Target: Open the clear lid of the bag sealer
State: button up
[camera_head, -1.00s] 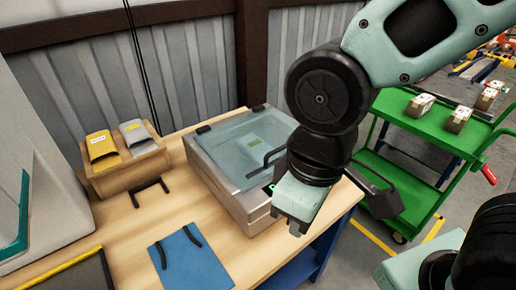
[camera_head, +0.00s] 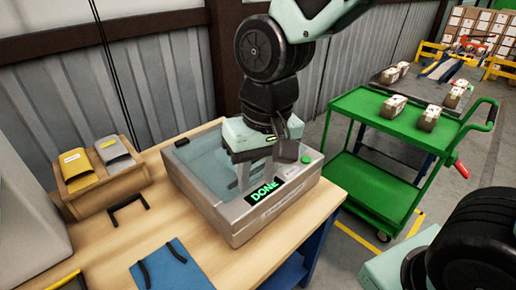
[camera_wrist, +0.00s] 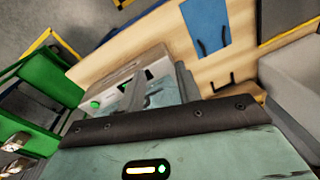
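The bag sealer (camera_head: 258,218) is a grey box on the wooden table, with a green "DONE" display (camera_head: 264,191) on its front. Its clear lid (camera_head: 205,160) lies down over the top, looking closed. My gripper (camera_head: 256,180) is above the sealer's front part, fingers pointing down near the lid's front edge. The two fingers look apart, with a gap between them. The lid's dark handle is mostly hidden behind my gripper in the head view. In the wrist view my gripper (camera_wrist: 160,85) is in front of the sealer (camera_wrist: 115,82); contact with the handle cannot be told.
A wooden holder with yellow and grey pouches (camera_head: 105,180) stands left of the sealer. A blue sheet (camera_head: 168,268) with dark straps lies in front. A green cart (camera_head: 385,190) with small boxes stands to the right. A corrugated wall (camera_head: 165,95) is behind.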

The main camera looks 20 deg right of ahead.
jog(key=w+d+r+m+t, duration=0.1)
jog(key=w+d+m, duration=0.6)
jog(key=w, duration=0.3)
jog(key=w+d+r+m, duration=0.1)
jog(key=w+d+m, duration=0.65)
jog(key=w, duration=0.25)
jog(key=w+f+p, duration=0.1)
jog(key=f, duration=0.4)
jog(key=a+f+p, duration=0.1)
jog(key=f, duration=0.5)
jog(key=w+a+f+p, duration=0.1)
jog(key=f, duration=0.4)
jog(key=shift+w+a+f, duration=0.1)
jog(key=shift+w+f, duration=0.15)
jog(key=shift+w, duration=0.05)
grip_shut()
